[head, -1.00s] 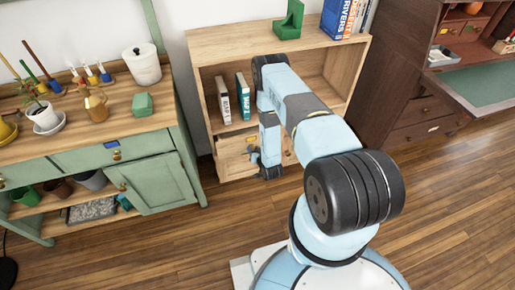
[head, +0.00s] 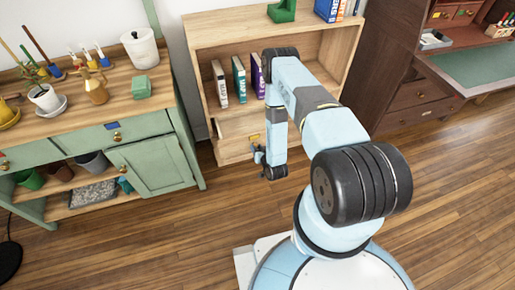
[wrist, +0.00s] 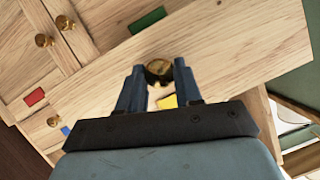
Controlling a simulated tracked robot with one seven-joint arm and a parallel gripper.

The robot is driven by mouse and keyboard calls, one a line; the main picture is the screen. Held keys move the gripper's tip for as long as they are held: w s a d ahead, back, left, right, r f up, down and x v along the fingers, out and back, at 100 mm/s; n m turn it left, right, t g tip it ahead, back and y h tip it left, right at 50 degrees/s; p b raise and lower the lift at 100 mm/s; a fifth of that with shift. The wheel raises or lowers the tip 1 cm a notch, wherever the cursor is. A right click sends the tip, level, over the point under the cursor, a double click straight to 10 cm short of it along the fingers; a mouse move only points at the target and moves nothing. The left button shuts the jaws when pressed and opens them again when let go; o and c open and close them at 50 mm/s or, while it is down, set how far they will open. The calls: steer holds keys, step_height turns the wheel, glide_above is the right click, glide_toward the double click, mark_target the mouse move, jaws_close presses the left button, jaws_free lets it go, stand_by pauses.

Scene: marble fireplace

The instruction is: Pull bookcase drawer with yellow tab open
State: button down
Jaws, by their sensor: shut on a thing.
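The low wooden bookcase (head: 205,50) stands against the wall. Its drawer front (head: 232,149) with the yellow tab (head: 254,137) is low on its left side. In the head view this front seems to stand out from the case, though my arm hides part of it. In the wrist view a brass knob (wrist: 158,70) sits between the fingertips of my gripper (wrist: 160,76), with the yellow tab (wrist: 168,101) just below. My gripper is shut on this knob. It also shows in the head view (head: 266,165), low in front of the drawer.
Green (wrist: 147,20), red (wrist: 35,97) and blue (wrist: 65,130) tabs mark other fronts, with several brass knobs nearby. A green cabinet (head: 155,175) stands close on the left. A dark wooden desk (head: 405,105) stands on the right. The floor in front is clear.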

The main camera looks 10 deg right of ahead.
steer(key=c, duration=0.8)
jaws_free()
steer(key=shift+o, duration=0.2)
steer(key=v, duration=1.3)
steer(key=shift+s, duration=0.35)
steer(key=shift+d, duration=0.1)
